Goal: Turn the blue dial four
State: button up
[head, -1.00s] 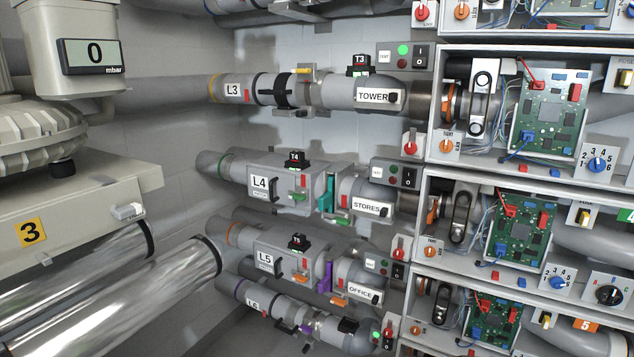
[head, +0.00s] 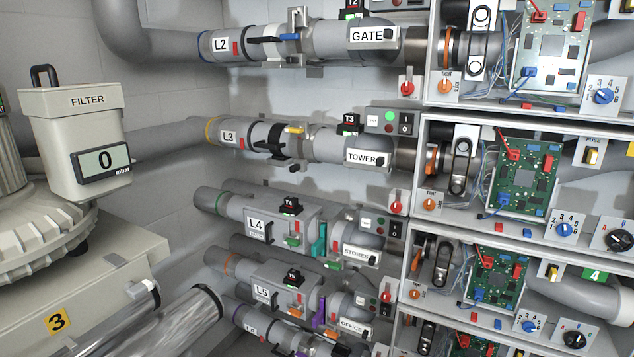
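One blue dial (head: 603,97) is at the upper right, a second blue dial (head: 564,230) is in the compartment below. A third blue dial (head: 529,326) is low, below and left of a green label with a 4 (head: 594,275). The dials are too small to tell which number each points at. My gripper is not in view.
Open grey compartments hold green circuit boards (head: 524,177), wires, black dials (head: 620,236) and red and orange knobs. Pipes labelled GATE (head: 371,35), TOWER (head: 366,158) and STORES (head: 358,252) run left. A filter housing (head: 88,150) and shiny pipes fill the left side.

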aim_at(529, 326)
jog(key=z, duration=1.25)
jog(key=i+j+u, duration=0.15)
jog(key=u, duration=0.25)
jog(key=i+j+u, duration=0.15)
jog(key=u, duration=0.3)
jog(key=i+u, duration=0.2)
jog(key=u, duration=0.2)
